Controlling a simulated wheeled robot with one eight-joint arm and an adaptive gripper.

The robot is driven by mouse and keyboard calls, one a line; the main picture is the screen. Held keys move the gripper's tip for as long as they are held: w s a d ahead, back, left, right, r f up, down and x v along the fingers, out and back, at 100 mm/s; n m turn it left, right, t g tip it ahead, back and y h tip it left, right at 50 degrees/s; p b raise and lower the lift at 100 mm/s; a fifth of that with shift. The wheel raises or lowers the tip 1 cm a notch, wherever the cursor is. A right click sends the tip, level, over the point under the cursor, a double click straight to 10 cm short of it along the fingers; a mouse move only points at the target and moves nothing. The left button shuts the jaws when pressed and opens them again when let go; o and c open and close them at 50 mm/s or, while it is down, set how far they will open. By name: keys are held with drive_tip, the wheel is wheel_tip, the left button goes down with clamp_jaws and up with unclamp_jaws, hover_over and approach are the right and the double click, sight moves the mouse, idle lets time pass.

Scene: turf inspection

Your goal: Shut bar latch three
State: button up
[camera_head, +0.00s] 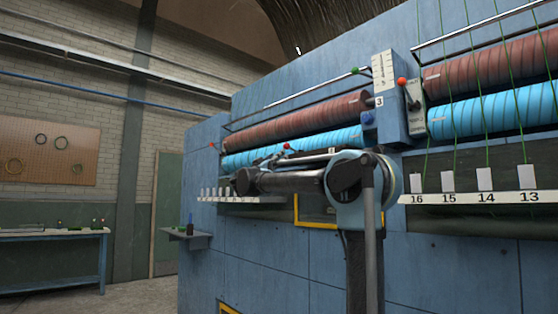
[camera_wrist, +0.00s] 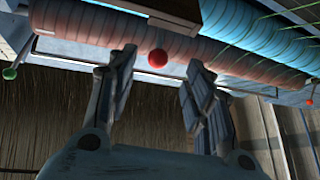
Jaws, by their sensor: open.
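In the wrist view my gripper (camera_wrist: 161,62) is open, with its two dark fingers apart. A red ball knob (camera_wrist: 157,58) shows between the fingertips, and no contact is visible. A red knob (camera_head: 287,146) also shows beside my arm in the head view; I cannot tell for sure that it is the same one. A number 3 plate (camera_head: 379,101) sits at the right end of the upper rollers. A thin bar with a green knob (camera_head: 355,70) runs above the brown roller (camera_head: 300,116).
A blue roller (camera_head: 295,139) lies below the brown one. A lever with a red knob (camera_head: 402,81) stands right of the number 3 plate. Green threads hang over a numbered ledge (camera_head: 470,198) at the right. Open floor lies at the left, before a bench (camera_head: 50,234).

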drive_tip(key=shift+w+r, duration=0.1)
drive_tip(key=shift+r, duration=0.05)
drive_tip(key=c, duration=0.6)
drive_tip(key=w+r+m+g, duration=0.1)
drive_tip(key=r, duration=0.2)
drive_tip(key=a+r+m+g, duration=0.1)
drive_tip(key=r, duration=0.1)
drive_tip(key=w+a+r+m+g+h, duration=0.1)
drive_tip(key=r+m+g, duration=0.1)
drive_tip(key=r, duration=0.1)
drive_tip(key=shift+w+a+r, duration=0.15)
drive_tip(key=shift+w+r, duration=0.15)
drive_tip(key=shift+r, duration=0.05)
clamp_jaws()
wheel_tip(320, 180, up, 6)
drive_tip(key=m+g, duration=0.3)
drive_tip(key=g, duration=0.1)
hover_over(286, 144)
drive_tip(key=shift+d+f+y, duration=0.2)
drive_tip(key=shift+d+y, duration=0.1)
drive_tip(key=shift+a+f, duration=0.25)
drive_tip(key=shift+f, duration=0.15)
drive_tip(key=shift+a+f, duration=0.2)
drive_tip(key=shift+f, duration=0.5)
drive_tip(key=shift+a+f, duration=0.2)
drive_tip(key=shift+f, duration=0.5)
